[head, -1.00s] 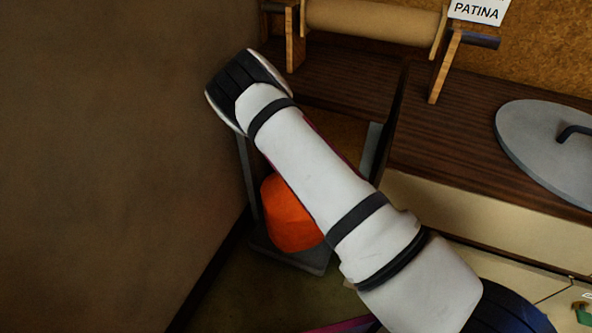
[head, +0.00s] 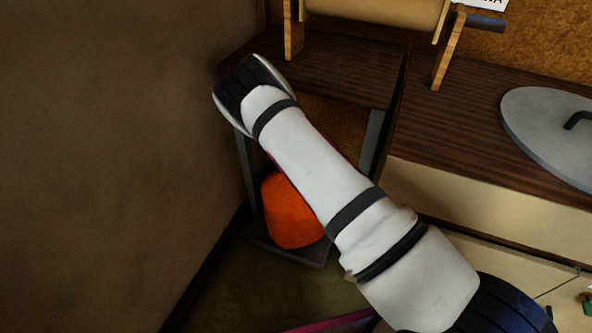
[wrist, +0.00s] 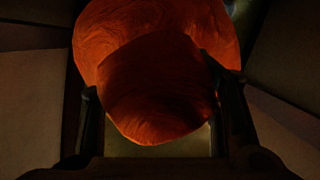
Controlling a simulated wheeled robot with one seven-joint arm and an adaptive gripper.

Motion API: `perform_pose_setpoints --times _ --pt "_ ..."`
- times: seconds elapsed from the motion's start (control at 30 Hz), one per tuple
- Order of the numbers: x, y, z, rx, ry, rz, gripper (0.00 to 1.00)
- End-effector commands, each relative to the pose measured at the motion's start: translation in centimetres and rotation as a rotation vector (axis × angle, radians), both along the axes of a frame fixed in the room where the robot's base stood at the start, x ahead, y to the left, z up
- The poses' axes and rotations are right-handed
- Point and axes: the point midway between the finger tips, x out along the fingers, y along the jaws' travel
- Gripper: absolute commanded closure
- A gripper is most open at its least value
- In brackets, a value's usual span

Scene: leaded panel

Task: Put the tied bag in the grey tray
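The tied bag (head: 290,212) is a rounded orange bundle, low between grey uprights in the head view, its right side hidden by my arm. A flat grey piece (head: 312,258), perhaps the grey tray, shows under it; I cannot tell whether they touch. My gripper is hidden in the head view. In the wrist view, my gripper (wrist: 152,78) has its fingers well apart, one on each side of the near, shadowed part of the bag (wrist: 155,95). The fingers are close to the orange surface, but I cannot tell whether they press on it.
A brown wall (head: 110,150) is close on the left. A dark wooden worktop (head: 440,150) on the right carries a round grey lid (head: 545,125) and a roll on a wooden stand (head: 380,15). Greenish floor (head: 225,285) shows below the bag.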

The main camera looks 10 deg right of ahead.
Motion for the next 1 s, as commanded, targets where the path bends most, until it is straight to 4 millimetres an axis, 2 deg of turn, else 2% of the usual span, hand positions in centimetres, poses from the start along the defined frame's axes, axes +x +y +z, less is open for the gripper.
perform_pose_setpoints --times 0.33,0.47,0.57,0.8,1.0 --pt "0.3 0.0 0.3 -0.001 -0.006 0.0 0.33" --pt "0.1 0.1 1.2 -0.001 -0.007 0.001 0.33" --pt "-0.3 0.2 2.7 -0.001 -0.008 0.001 0.33" --pt "-1.6 0.7 7.6 -0.001 -0.009 0.001 0.33" --pt "-2.5 1.0 10.5 -0.002 -0.008 0.0 0.33"
